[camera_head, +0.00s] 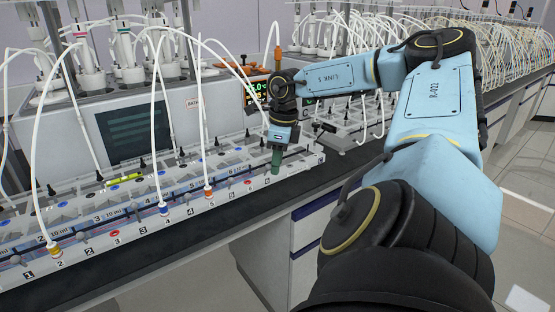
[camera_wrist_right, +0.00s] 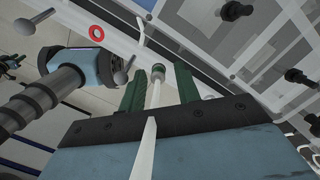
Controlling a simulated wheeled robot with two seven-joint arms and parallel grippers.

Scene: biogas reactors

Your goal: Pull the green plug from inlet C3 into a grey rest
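My right gripper (camera_head: 276,160) points down at the far right end of the long white inlet panel (camera_head: 130,222) in the head view. In the right wrist view its two green fingers (camera_wrist_right: 160,82) stand apart. The green plug (camera_wrist_right: 158,70) lies between them near the tips, with a gap visible on both sides. A white tube (camera_wrist_right: 153,97) runs back from the plug between the fingers. The inlet under the plug is hidden, and I cannot read its label. I cannot make out a grey rest for certain. My left gripper is in neither view.
Red rings (camera_head: 115,233) mark some ports. Grey round-headed pins (camera_wrist_right: 24,26) show near the wrist. Dark bench edge (camera_head: 225,225) is clear.

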